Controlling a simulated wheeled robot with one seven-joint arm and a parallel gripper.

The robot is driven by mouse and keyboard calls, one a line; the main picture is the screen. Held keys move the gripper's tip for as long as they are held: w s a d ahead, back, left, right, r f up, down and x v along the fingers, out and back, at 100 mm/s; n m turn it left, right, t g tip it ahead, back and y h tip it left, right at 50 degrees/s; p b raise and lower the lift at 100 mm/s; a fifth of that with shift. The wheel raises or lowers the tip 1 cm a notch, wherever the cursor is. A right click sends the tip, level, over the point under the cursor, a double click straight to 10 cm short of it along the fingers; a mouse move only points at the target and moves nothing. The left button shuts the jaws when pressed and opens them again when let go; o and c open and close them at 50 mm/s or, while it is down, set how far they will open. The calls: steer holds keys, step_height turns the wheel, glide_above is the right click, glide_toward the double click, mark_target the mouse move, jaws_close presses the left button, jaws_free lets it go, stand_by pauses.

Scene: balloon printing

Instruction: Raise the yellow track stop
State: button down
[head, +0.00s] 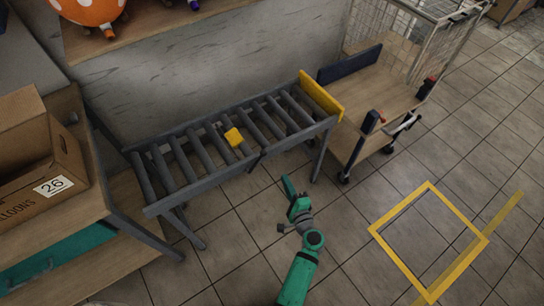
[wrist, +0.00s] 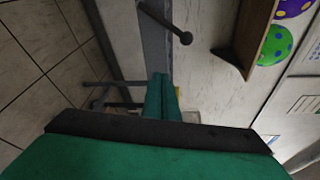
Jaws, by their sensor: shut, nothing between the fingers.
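The roller track (head: 235,140) stands along the wall in the head view. A small yellow block (head: 233,137) sits among its middle rollers, and a yellow plate (head: 320,95) stands across its right end. I cannot tell for sure which is the track stop. My gripper (head: 288,184) is in front of the track, right of its middle, apart from both yellow pieces. In the wrist view my green fingers (wrist: 160,80) are shut with nothing between them. A small bit of yellow (wrist: 177,90) shows just beyond them, mostly hidden.
A cart (head: 385,85) stands at the track's right end. A table with a cardboard box (head: 40,160) is at the left. A yellow square (head: 379,245) is marked on the floor at the right. Open tiled floor lies in front of the track.

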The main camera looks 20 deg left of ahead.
steer(key=shift+w+r+m+y, duration=0.3)
steer(key=shift+w+r+y, duration=0.3)
steer(key=shift+w+r, duration=0.8)
steer(key=shift+a, duration=0.1)
steer(key=r+x, duration=0.1)
steer(key=x, duration=0.9)
steer(key=s+a, duration=0.2)
steer(key=s, duration=0.1)
steer(key=shift+r, duration=0.1)
steer(key=shift+d, duration=0.1)
